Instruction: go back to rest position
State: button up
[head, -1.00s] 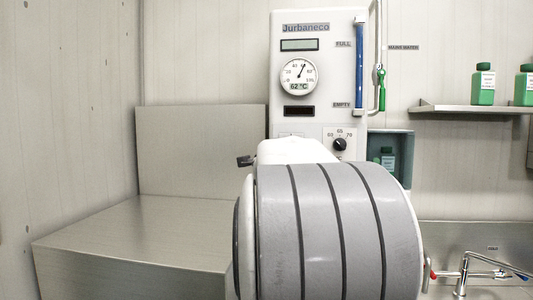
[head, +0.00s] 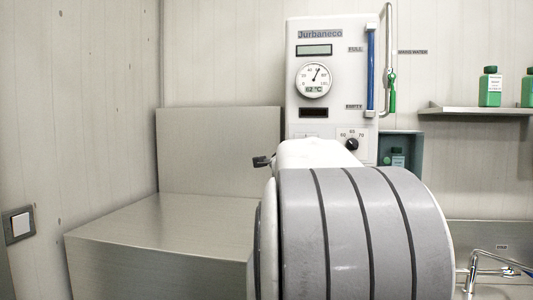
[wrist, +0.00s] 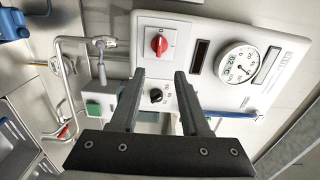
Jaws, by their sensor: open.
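My gripper (wrist: 159,76) is open and empty in the wrist view, its two dark fingers apart. It faces the white Jurbaneco control panel (wrist: 215,40), with a black knob (wrist: 157,96) seen between the fingers and a red rotary switch (wrist: 160,43) beyond the fingertips. I cannot tell whether the fingers touch anything. In the head view my grey and white arm fills the lower middle and hides the gripper and the lower part of the panel (head: 297,90). The panel's round dial (head: 314,80) reads 62 °C on its small display.
A steel worktop (head: 175,220) with a raised back stands left. A shelf (head: 470,111) with green bottles is at right, above a sink tap (head: 480,265). A pipe with a green valve (head: 391,90) runs beside the panel. A wall switch (head: 19,224) is at far left.

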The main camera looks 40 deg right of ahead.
dwell(0.4)
jog(key=s+a+f+n+y, duration=0.1)
jog(key=a+f+n+y, duration=0.4)
jog(key=a, duration=0.5)
jog(key=s+a+f+n+t+y, duration=0.1)
jog(key=a+f+n+y, duration=0.2)
jog(key=a+n, duration=0.55)
jog(key=s+a+f+n+y, duration=0.1)
jog(key=a+f+n+y, duration=0.25)
jog(key=a, duration=0.95)
jog(key=s+a+f+n+g+y, duration=0.1)
jog(key=s+a+f+n+g, duration=0.2)
jog(key=s+a+f+n, duration=0.2)
jog(key=s+a+f+n+g+y, duration=0.1)
jog(key=s+a+f+n+g, duration=0.3)
jog(key=s+f, duration=0.8)
jog(key=s+a+n, duration=0.1)
jog(key=s, duration=0.2)
jog(key=shift+a+n, duration=0.3)
jog(key=shift+n, duration=0.1)
jog(key=shift+d, duration=0.1)
